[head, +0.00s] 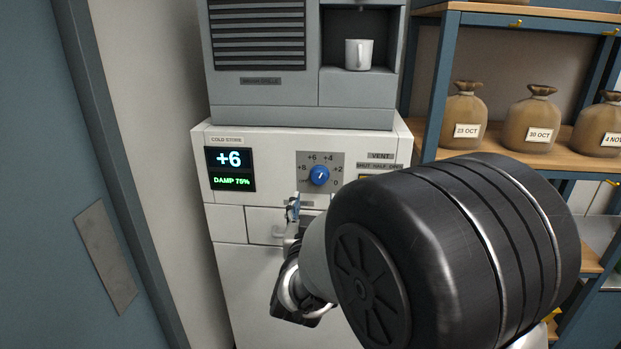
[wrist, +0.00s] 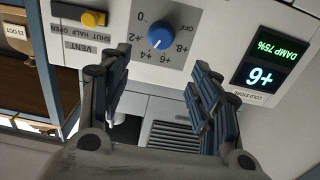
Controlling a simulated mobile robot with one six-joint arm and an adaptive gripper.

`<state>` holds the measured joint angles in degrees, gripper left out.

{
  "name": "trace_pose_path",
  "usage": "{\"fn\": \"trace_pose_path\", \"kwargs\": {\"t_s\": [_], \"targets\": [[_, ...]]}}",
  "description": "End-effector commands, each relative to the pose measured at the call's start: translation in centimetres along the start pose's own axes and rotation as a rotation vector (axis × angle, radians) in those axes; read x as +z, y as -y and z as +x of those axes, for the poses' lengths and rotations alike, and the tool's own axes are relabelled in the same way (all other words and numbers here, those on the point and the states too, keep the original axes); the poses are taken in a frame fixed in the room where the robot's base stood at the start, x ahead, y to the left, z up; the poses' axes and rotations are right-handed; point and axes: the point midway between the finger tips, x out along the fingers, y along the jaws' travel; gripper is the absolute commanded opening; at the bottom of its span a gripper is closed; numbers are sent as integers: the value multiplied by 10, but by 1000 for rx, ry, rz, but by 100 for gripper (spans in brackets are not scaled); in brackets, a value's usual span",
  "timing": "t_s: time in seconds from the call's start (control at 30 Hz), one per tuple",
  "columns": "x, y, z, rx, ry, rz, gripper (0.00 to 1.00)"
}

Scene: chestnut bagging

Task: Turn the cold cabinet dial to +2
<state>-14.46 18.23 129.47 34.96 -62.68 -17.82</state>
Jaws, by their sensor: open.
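The cold cabinet dial (head: 319,175) is a round blue knob with a white mark on a grey scale plate, on the white cabinet front. In the wrist view the dial (wrist: 162,36) appears upside down, beyond my fingertips. The scale runs from OFF through +8, +6, +4 and +2 to 0. The display (head: 230,169) reads +6 and DAMP 75%; it also shows in the wrist view (wrist: 263,70). My gripper (head: 294,208) is below and left of the dial in the head view. In the wrist view my gripper (wrist: 160,66) is open and empty, its fingers apart from the dial.
A yellow vent slider (wrist: 93,18) sits beside the dial, under a VENT label. A drawer handle (head: 280,233) is below. A grey machine (head: 262,118) with a white mug (head: 358,54) stands on the cabinet. Shelves with labelled sacks (head: 532,118) are at right.

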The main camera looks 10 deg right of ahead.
Motion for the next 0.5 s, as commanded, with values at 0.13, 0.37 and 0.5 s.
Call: {"fn": "trace_pose_path", "kwargs": {"t_s": [0.13, 0.37, 0.5], "targets": [[1, -1, 35, 3, 0, 0, 57], [1, -1, 85, 1, 0, 0, 57], [1, 0, 111, 0, 0, 0, 57]]}}
